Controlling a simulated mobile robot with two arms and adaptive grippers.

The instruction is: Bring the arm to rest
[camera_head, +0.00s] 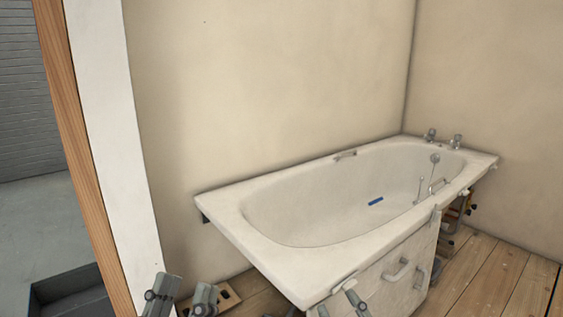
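My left gripper (182,295) shows at the bottom edge, left of the bathtub. Its two grey fingers stand apart with nothing seen between them. My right gripper (339,306) shows at the bottom edge, in front of the near corner of the bathtub. Its two fingertips stand apart, and no held thing shows between them. The rest of both arms is out of the picture. The white bathtub (229,217) stands against the beige walls, with a small blue object (376,201) lying inside it.
Two taps (443,138) stand on the tub's far end. A white panel (400,275) with handles covers part of the tub's front. A wood-edged wall end (65,110) stands at left; plank floor (500,275) is clear at right.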

